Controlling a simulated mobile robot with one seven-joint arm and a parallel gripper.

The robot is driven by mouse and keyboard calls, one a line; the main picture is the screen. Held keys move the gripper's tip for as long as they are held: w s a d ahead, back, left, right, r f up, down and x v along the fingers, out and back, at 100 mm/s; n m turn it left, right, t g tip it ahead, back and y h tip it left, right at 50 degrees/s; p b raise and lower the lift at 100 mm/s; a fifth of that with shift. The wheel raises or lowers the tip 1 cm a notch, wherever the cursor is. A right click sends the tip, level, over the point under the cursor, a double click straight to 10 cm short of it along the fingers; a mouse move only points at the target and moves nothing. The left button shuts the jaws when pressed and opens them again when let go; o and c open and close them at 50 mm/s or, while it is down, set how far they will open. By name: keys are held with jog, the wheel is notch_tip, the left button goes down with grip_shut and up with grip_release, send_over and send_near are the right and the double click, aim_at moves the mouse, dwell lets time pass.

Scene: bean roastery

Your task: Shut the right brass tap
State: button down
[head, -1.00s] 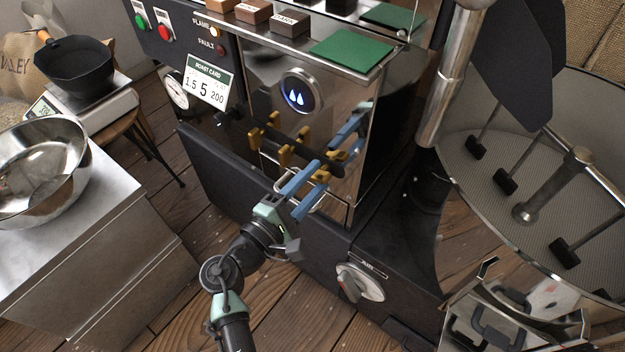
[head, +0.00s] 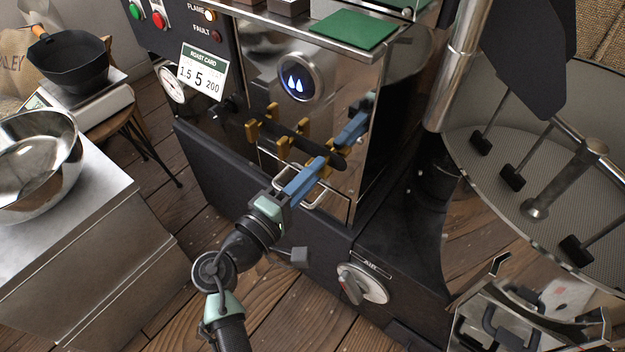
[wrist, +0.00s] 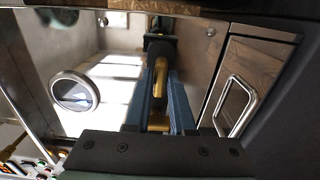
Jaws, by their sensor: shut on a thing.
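The right brass tap (wrist: 158,68) is between my two blue fingers in the wrist view, and its brass handle shows in the gap. My gripper (head: 318,167) is shut on it in the head view, where the fingers mostly hide the tap. Two other brass taps, the left one (head: 253,133) and the middle one (head: 283,147), stand to the left on the same dark bar. The polished panel (head: 345,95) behind them mirrors the taps and my blue fingers.
A wire handle (head: 300,187) is just below my gripper. A dial (head: 361,284) is lower right, and the round cooling tray (head: 555,180) is far right.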

jog(key=c, duration=0.8)
grip_release()
jog(key=shift+c, duration=0.2)
jog(key=p+v, duration=0.3)
jog(key=v, duration=1)
